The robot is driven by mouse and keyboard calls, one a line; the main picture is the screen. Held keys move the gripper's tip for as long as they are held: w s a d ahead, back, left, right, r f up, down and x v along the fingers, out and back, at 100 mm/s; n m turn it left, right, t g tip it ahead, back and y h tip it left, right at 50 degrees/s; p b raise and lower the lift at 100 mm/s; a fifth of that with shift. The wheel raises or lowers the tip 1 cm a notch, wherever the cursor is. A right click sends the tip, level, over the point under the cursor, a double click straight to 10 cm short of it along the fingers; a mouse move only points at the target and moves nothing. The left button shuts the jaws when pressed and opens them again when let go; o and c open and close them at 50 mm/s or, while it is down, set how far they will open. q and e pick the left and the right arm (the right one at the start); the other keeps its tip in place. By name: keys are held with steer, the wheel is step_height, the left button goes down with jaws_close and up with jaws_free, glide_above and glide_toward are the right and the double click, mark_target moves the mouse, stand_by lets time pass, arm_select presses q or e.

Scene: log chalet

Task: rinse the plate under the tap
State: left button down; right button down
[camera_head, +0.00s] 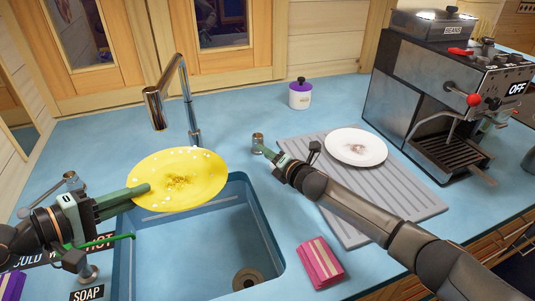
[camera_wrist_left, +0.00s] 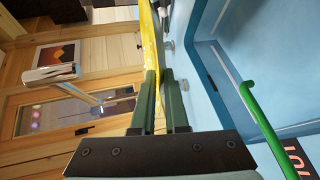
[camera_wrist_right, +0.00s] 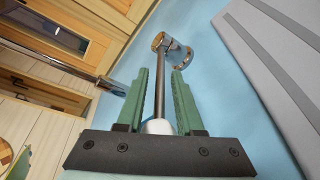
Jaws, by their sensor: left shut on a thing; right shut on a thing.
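The yellow plate (camera_head: 208,180) is tilted above the sink, with brownish crumbs and white specks on its face. My left gripper (camera_head: 146,189) is shut on the plate's left rim; the plate (camera_wrist_left: 151,50) shows edge-on between its fingers in the left wrist view. The chrome tap (camera_head: 156,108) hangs above and behind the plate's upper left; I see no water. My right gripper (camera_head: 264,150) is beside the sink's right corner, at a metal lever (camera_wrist_right: 160,88) on a chrome base (camera_wrist_right: 178,47). It is shut on the lever's pale end, partly hidden between the fingers.
The blue sink (camera_head: 266,232) has a drain at the bottom. A ribbed grey mat (camera_head: 412,203) carries a white plate (camera_head: 345,142) with brown residue. A pink sponge (camera_head: 320,262), a lidded jar (camera_head: 300,94) and a coffee machine (camera_head: 405,92) stand around. A green bar (camera_wrist_left: 262,125) lies near my left gripper.

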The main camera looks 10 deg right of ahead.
steer(key=shift+s+a+f, duration=0.2)
steer(key=shift+a+f, duration=0.05)
steer(key=shift+a, duration=0.05)
stand_by(0.7)
steer(key=shift+a+r+g, duration=0.25)
steer(key=shift+r+g, duration=0.15)
steer(key=shift+r, duration=0.25)
steer(key=shift+d+g, duration=0.1)
steer(key=shift+g, duration=0.2)
steer(key=shift+d+f, duration=0.1)
steer(key=c, duration=0.9)
jaws_free()
steer(key=shift+w, duration=0.1)
